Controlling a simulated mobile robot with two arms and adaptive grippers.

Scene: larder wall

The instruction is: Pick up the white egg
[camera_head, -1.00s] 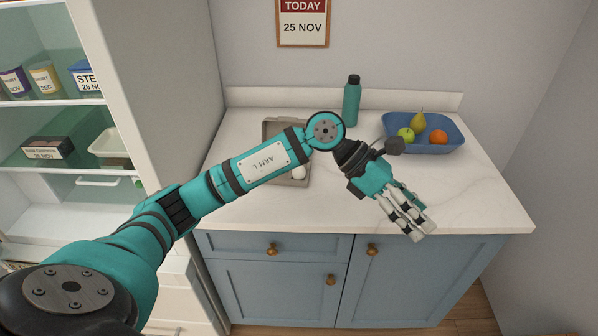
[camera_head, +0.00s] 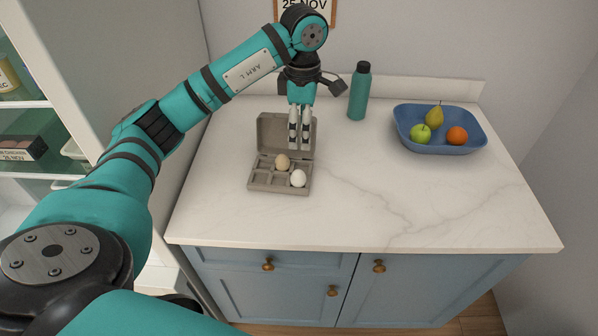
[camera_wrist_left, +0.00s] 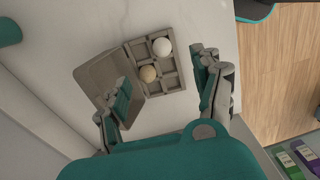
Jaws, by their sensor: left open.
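The white egg (camera_head: 298,178) sits in the front right cup of an open grey egg carton (camera_head: 262,181) on the countertop. A tan egg (camera_head: 282,162) sits in a cup behind it, and the other cups look empty. My left gripper (camera_head: 299,147) points down in front of the carton's raised lid, behind and above the eggs as the head view shows it. In the left wrist view its fingers (camera_wrist_left: 158,100) are spread apart with nothing between them. The white egg (camera_wrist_left: 162,47) lies beyond the fingertips there, and the tan egg (camera_wrist_left: 148,74) is nearer. My right gripper is not seen.
A teal bottle (camera_head: 359,92) stands at the back of the white countertop (camera_head: 400,205). A blue tray (camera_head: 440,146) with a green apple, a pear and an orange is at the right. The front and middle right of the counter are clear. An open larder (camera_head: 28,110) is at the left.

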